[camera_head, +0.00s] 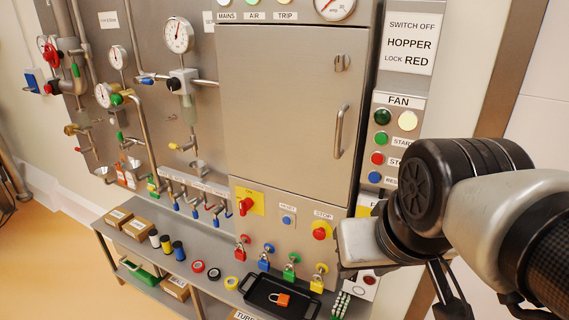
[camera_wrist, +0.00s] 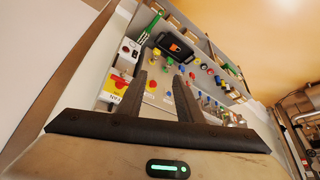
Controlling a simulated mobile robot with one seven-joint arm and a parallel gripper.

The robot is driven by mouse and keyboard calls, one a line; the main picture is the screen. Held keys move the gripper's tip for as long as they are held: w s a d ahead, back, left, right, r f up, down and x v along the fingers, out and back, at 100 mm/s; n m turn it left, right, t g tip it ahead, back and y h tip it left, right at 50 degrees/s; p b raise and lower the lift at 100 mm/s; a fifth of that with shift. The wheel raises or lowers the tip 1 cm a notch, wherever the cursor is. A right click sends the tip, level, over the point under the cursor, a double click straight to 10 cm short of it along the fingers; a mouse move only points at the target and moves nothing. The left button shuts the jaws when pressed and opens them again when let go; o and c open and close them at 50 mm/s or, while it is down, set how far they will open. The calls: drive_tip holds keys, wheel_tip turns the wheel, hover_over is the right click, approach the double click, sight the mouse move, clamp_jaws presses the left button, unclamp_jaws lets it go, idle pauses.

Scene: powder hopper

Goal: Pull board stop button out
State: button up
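The board stop button (camera_head: 319,233) is a red mushroom head on a yellow plate under a STOP label, low on the grey board, beside a blue reset button (camera_head: 286,220). In the wrist view a small red button (camera_wrist: 153,84), apparently the same one, shows between the fingers. My gripper (camera_head: 345,271) is just right of it in the head view, its fingers mostly hidden behind the hand. In the wrist view my gripper (camera_wrist: 163,75) has its two dark fingers apart with nothing held between them. I cannot tell the exact gap to the button.
Several coloured padlocks (camera_head: 290,268) hang below the board. A black tray (camera_head: 256,291) with an orange padlock (camera_head: 281,299) lies on the shelf beneath. A fan panel (camera_head: 399,117) is close above my arm. Another red button on yellow (camera_wrist: 121,84) is left of my fingers.

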drive_tip(key=shift+o, duration=0.9)
drive_tip(key=shift+f, duration=0.15)
drive_tip(key=shift+o, duration=1.3)
drive_tip(key=shift+f, duration=0.25)
drive_tip(key=d+f+n+g+h+b, duration=0.3)
drive_tip(key=d+f+n+g+h, duration=0.2)
drive_tip(key=f, duration=0.6)
drive_tip(key=n+t+h+b, duration=0.4)
drive_tip(key=n+t+b, duration=0.3)
drive_tip(key=n+t, duration=1.15)
approach(318, 237)
drive_tip(key=w+d+r+n+g, duration=0.1)
drive_tip(key=w, duration=0.1)
drive_tip(key=w+d+r+n+g, duration=0.1)
drive_tip(key=w, duration=0.2)
drive_tip(key=w+d+n+g, duration=0.1)
drive_tip(key=w, duration=0.1)
drive_tip(key=shift+w+d+r+n+g+b, duration=0.15)
drive_tip(key=shift+w+r+n+g+b, duration=0.15)
drive_tip(key=shift+r+b, duration=0.1)
drive_tip(key=shift+c, duration=0.4)
